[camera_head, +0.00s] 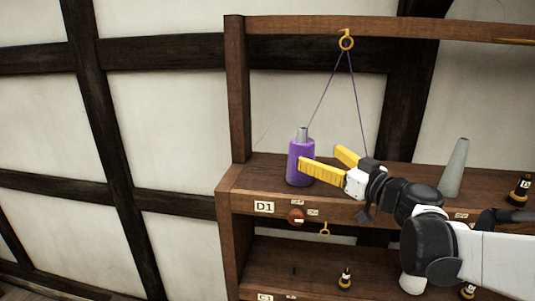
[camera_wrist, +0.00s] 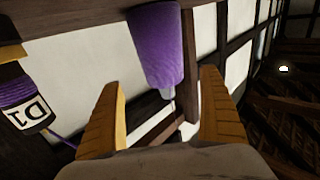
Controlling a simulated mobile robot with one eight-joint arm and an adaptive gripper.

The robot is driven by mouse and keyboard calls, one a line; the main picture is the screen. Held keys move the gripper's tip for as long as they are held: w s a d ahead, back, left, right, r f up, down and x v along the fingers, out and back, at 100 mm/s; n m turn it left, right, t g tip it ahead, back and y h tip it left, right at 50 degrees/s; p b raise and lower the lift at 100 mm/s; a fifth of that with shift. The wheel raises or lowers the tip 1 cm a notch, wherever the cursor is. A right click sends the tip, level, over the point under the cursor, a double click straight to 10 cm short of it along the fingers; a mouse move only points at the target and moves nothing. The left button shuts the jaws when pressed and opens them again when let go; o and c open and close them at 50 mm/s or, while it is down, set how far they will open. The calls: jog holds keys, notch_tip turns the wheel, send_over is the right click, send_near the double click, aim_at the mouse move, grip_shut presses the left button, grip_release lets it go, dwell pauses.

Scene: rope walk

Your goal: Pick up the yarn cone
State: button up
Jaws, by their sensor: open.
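The yarn cone (camera_head: 300,168) is wound in purple with a bare grey top. It stands upright on the upper shelf near the left post. My gripper (camera_head: 319,157) is open, with its yellow fingers just right of the cone; one finger overlaps the cone's right side in the head view. In the wrist view the purple cone (camera_wrist: 158,45) shows ahead between the two spread fingers (camera_wrist: 161,78). I cannot tell whether a finger touches it.
Purple yarn runs up through a brass ring (camera_head: 346,40) and down behind my gripper. A bare grey cone (camera_head: 455,168) and a dark bobbin (camera_head: 520,188) stand to the right. The wrist view shows a D1-labelled purple bobbin (camera_wrist: 27,112). A wooden post (camera_head: 237,90) rises left of the cone.

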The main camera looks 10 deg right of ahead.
aim_at(311, 153)
jog(key=x, duration=0.2)
jog(key=p+x, duration=0.1)
jog(key=x, duration=0.1)
jog(key=shift+a+f, duration=0.1)
jog(key=shift+a, duration=0.3)
jog(key=shift+w+a+p, duration=0.1)
jog(key=shift+w+p, duration=0.1)
jog(key=shift+p, duration=0.15)
jog(key=shift+f+x, duration=0.25)
jog(key=shift+x, duration=0.95)
jog(key=shift+s+r, duration=0.1)
jog(key=shift+s, duration=0.2)
jog(key=c, duration=0.3)
jog(key=shift+s+d, duration=0.1)
jog(key=shift+d, duration=0.15)
jog(key=c, duration=1.1)
